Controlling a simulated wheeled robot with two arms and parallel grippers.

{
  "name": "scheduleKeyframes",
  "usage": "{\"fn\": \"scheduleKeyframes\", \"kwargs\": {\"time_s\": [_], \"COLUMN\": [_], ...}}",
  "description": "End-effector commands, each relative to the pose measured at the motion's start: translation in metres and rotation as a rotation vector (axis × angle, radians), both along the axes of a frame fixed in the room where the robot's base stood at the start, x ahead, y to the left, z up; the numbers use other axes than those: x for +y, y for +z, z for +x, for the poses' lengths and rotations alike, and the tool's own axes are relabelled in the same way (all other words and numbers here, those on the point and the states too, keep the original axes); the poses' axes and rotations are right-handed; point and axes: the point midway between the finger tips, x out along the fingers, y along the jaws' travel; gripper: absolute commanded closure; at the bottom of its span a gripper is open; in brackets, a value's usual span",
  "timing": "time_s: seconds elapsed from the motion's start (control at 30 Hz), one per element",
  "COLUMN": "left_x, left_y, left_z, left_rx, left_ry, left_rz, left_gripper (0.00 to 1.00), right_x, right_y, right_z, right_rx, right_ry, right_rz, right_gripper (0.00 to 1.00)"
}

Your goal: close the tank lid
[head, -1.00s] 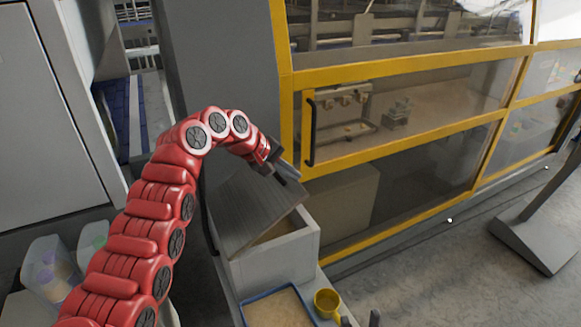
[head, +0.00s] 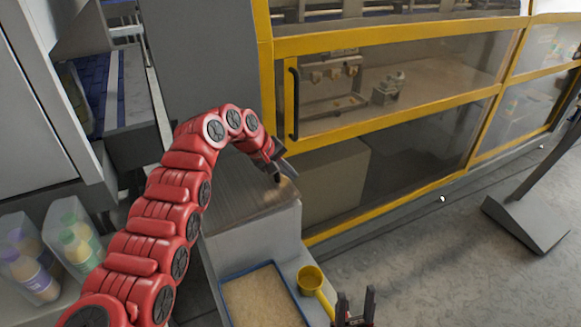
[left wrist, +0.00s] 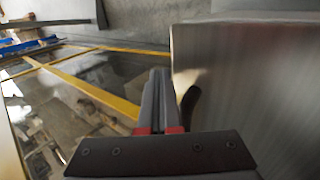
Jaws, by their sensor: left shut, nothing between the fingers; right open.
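The grey tank (head: 255,247) stands below my left arm. Its brushed grey lid (head: 235,199) lies down over the top, nearly flat; I cannot tell whether a small gap is left at the rim. My left gripper (head: 277,178) is shut and empty, at the lid's far right edge in the head view. In the left wrist view its fingers (left wrist: 158,100) are together, beside the lid (left wrist: 245,75). I cannot tell whether they touch it. My arm hides the lid's left part. My right gripper (head: 355,294) is open and empty at the bottom edge.
A blue-rimmed tray (head: 227,296) of tan grains and a yellow scoop (head: 311,279) lie in front of the tank. A yellow-framed machine guard (head: 400,124) stands behind and right. Clear bins with bottles (head: 77,245) are at left.

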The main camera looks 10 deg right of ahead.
Motion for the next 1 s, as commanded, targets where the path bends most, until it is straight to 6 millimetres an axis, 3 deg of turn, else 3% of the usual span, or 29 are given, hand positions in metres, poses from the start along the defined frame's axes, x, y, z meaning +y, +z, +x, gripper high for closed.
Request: {"fn": "scheduleKeyframes", "kwargs": {"time_s": [0.13,0.37,0.87,1.0], "left_x": [-0.001,-0.001,-0.001,0.001], "left_y": [-0.018,-0.028,-0.028,-0.016], "left_z": [0.000,0.000,0.000,0.001], "left_rx": [0.000,-0.001,-0.001,-0.002], "left_ry": [-0.001,-0.001,-0.001,-0.001], "left_rz": [-0.001,-0.002,-0.002,-0.001], "left_gripper": [1.00,1.00,1.00,1.00], "right_x": [0.000,0.000,0.000,0.000], "right_y": [-0.008,-0.011,-0.011,-0.004], "right_z": [0.000,0.000,0.000,0.000], "right_rx": [0.000,0.000,0.000,0.000], "right_ry": [0.000,0.000,0.000,0.000], "right_rz": [0.000,0.000,0.000,0.000], "right_gripper": [0.50,0.50,0.50,0.50]}}
